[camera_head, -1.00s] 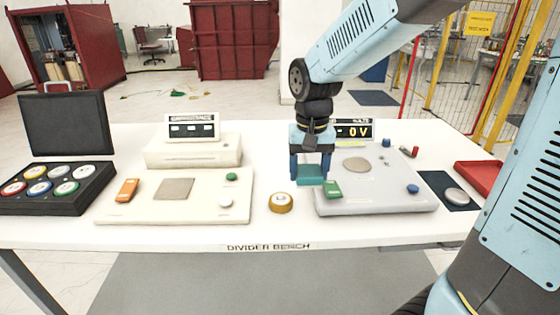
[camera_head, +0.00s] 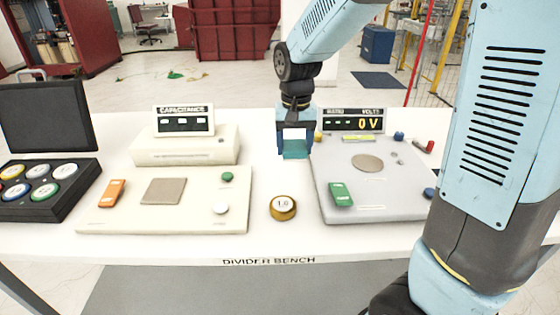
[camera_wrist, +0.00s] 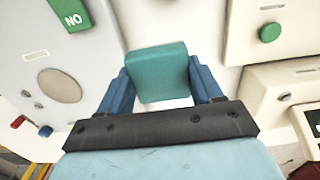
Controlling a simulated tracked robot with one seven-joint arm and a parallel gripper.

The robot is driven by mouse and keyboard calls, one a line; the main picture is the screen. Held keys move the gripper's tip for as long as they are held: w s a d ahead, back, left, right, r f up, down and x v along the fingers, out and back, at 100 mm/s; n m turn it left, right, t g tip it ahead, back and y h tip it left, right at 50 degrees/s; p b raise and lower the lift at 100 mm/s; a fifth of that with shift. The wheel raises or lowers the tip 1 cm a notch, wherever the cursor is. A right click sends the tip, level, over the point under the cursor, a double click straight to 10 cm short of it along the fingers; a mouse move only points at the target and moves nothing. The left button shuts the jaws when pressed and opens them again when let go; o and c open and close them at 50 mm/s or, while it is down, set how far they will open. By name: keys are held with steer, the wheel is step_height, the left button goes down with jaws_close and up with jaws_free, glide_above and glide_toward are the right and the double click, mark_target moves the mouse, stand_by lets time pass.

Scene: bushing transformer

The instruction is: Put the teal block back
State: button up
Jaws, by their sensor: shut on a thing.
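The teal block (camera_head: 295,149) is between the fingers of my gripper (camera_head: 294,152). My gripper is shut on it. In the wrist view the teal block (camera_wrist: 160,73) shows as a rounded square between the two blue fingers (camera_wrist: 163,92), with pale bench around it. In the head view the block hangs over the gap between the capacitance unit (camera_head: 150,205) on the left and the grey volts unit (camera_head: 375,195) on the right. I cannot tell its exact height above the bench.
A gold round weight-like piece (camera_head: 283,208) stands on the bench in front of the gap. A black case (camera_head: 45,190) of coloured discs lies far left.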

glide_above(280, 170)
steer(key=f, duration=0.6)
steer(key=shift+s+d+f, duration=0.15)
steer(key=shift+s+d, duration=0.05)
steer(key=shift+s, duration=0.2)
steer(key=shift+w+a+f, duration=0.15)
steer(key=shift+w+f, duration=0.3)
steer(key=shift+f, duration=1.65)
steer(key=o, duration=1.1)
step_height(280, 170, up, 12)
steer(key=shift+r, duration=0.1)
